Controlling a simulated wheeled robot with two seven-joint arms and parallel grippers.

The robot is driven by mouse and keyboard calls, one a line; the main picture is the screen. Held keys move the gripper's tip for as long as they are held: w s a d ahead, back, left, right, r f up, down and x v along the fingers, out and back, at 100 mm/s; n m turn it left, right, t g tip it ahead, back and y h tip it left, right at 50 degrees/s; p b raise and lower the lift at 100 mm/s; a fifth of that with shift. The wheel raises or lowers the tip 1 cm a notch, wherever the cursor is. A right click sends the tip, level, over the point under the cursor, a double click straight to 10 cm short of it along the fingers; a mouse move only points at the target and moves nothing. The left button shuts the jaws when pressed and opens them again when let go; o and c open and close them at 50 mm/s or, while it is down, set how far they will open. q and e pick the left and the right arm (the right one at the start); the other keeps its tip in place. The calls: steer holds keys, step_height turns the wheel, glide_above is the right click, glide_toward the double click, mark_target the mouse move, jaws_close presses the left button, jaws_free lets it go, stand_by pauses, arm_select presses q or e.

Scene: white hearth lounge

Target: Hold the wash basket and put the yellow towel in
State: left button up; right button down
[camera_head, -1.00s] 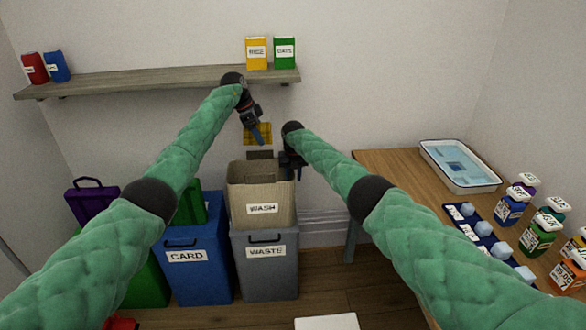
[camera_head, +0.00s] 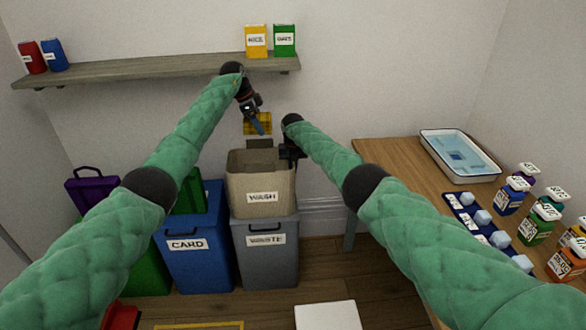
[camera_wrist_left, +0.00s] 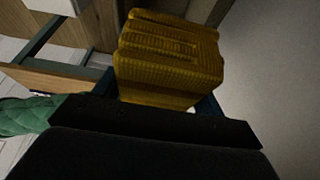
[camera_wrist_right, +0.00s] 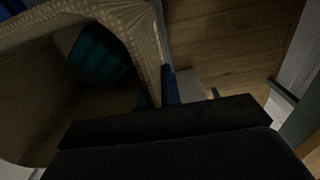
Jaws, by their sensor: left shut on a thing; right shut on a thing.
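The beige wash basket (camera_head: 243,178), labelled WASH, stands upright on top of the grey waste bin. My right gripper (camera_head: 289,154) is shut on its right rim. In the right wrist view the basket wall (camera_wrist_right: 140,35) runs into the jaws, and a dark teal cloth (camera_wrist_right: 100,52) lies inside. My left gripper (camera_head: 262,128) is shut on the yellow towel (camera_head: 258,118) and holds it above and behind the basket opening, near the wall. In the left wrist view the folded towel (camera_wrist_left: 168,60) sits between the fingers. The fingertips are partly hidden by the towel.
The grey bin labelled WASTE (camera_head: 266,262) and the blue bin labelled CARD (camera_head: 198,265) stand side by side. A shelf (camera_head: 150,70) runs above on the wall. A wooden table (camera_head: 385,165) at right bears a white tray (camera_head: 488,177) and several bottles.

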mark_target(247, 126)
arm_select(q)
step_height(247, 126, down, 13)
steer(key=shift+r, duration=0.2)
stand_by(1.6)
steer(key=o, duration=1.1)
steer(key=v, duration=1.2)
arm_select(e)
steer(key=c, duration=1.5)
jaws_free()
arm_select(q)
steer(key=shift+f, duration=0.1)
arm_select(e)
steer(key=shift+r, duration=0.1)
